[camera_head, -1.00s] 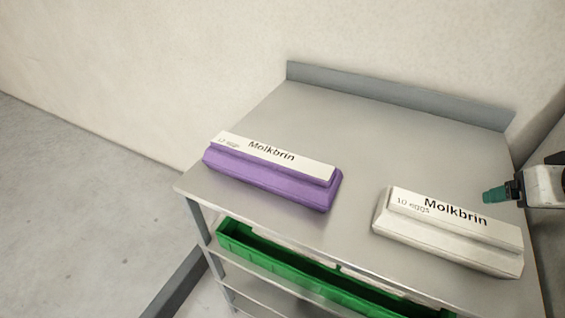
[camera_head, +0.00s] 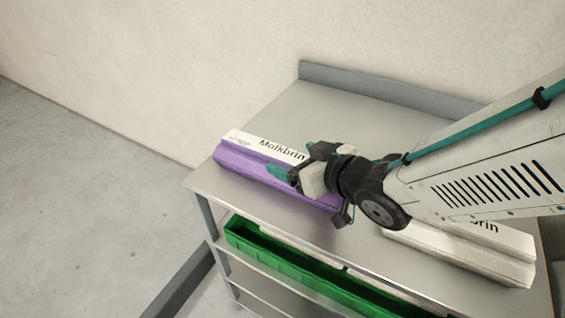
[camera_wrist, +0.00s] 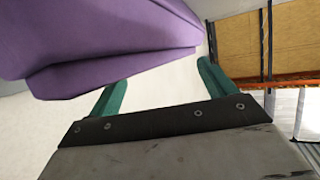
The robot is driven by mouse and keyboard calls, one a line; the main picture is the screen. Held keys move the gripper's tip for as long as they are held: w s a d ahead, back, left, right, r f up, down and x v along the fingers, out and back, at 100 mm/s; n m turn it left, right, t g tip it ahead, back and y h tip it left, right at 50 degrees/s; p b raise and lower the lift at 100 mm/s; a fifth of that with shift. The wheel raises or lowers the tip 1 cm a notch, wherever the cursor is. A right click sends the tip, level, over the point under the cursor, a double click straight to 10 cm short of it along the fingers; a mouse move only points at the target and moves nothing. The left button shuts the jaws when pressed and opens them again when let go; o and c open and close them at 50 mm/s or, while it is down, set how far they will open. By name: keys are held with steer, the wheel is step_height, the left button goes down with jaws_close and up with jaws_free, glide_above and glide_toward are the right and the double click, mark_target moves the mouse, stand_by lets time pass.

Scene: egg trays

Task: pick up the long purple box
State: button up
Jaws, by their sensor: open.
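The long purple box (camera_head: 240,166) with a white "Molkbrin" label lies on the left part of the grey shelf top. My gripper (camera_head: 288,160) is over its right half in the head view and hides part of it. In the wrist view the purple box (camera_wrist: 110,45) fills the upper left, past the left fingertip. The two green fingers of my gripper (camera_wrist: 160,82) are apart, with nothing seen between them but a pale surface. I cannot tell whether a finger touches the box.
A white "Molkbrin" box (camera_head: 460,255) lies at the right on the shelf top (camera_head: 345,112), partly behind my arm. A raised lip (camera_head: 400,95) runs along the back edge by the wall. A green crate (camera_head: 290,268) sits on the shelf below.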

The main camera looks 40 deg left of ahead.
mark_target(282, 152)
steer(key=x, duration=0.3)
steer(key=shift+w+a+f, duration=0.1)
steer(key=shift+a, duration=0.15)
steer(key=shift+c, duration=0.3)
steer(key=c, duration=1.6)
steer(key=shift+c, duration=0.2)
